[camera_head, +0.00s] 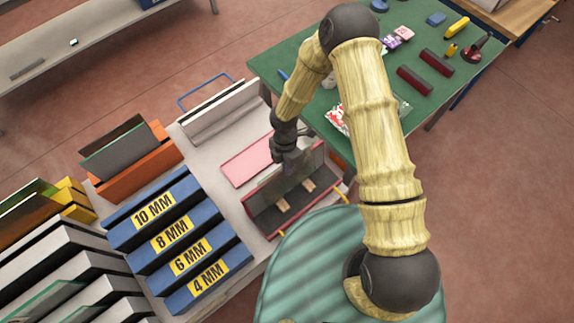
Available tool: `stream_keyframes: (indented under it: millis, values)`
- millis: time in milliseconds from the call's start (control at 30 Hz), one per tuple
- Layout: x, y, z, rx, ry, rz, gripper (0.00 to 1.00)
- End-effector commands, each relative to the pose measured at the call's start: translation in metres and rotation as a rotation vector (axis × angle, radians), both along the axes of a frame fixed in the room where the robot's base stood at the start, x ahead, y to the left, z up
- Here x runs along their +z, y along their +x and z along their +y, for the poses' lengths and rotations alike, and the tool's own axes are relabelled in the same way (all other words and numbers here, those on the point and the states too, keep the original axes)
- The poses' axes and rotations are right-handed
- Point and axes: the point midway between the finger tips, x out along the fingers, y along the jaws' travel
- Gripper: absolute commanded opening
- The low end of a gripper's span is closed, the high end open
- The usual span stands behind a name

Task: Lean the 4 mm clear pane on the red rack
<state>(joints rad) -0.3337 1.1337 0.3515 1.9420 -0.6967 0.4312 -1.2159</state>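The red rack (262,225) stands on the grey bench right of the blue labelled slots, with pale wooden pads inside. A clear greyish pane (270,186) is at the rack's back side, seen nearly through. Its lower edge is hard to make out, so I cannot tell if it touches the rack. My gripper (287,160) points down at the pane's upper edge. Its fingertips are small and blend with the glass, so their closing is not clear. The blue slots carry yellow labels; the 4 MM slot (222,283) is nearest the rack's front.
A pink sheet (247,162) lies behind the rack. A white rack (217,112) with a blue handle stands farther back. An orange rack (150,178) holding dark panes is at left. A green table (350,95) with tools and dark red blocks is at right.

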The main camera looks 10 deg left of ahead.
Motion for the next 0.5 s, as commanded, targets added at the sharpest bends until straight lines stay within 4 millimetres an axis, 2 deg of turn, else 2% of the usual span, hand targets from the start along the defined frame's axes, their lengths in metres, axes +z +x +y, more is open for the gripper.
stream_keyframes:
  millis: [333, 400, 467, 500]
  values:
    - [-0.0045, 0.0005, -0.0005, -0.002, 0.0, -0.001, 0.0]
    - [-0.0037, 0.0005, -0.0004, -0.001, 0.001, -0.001, 0.17]
    - [-0.0038, 0.0002, 0.0, 0.0, 0.0, 0.0, 0.29]
    - [-0.0038, 0.0001, 0.0002, 0.0, 0.0, 0.0, 0.29]
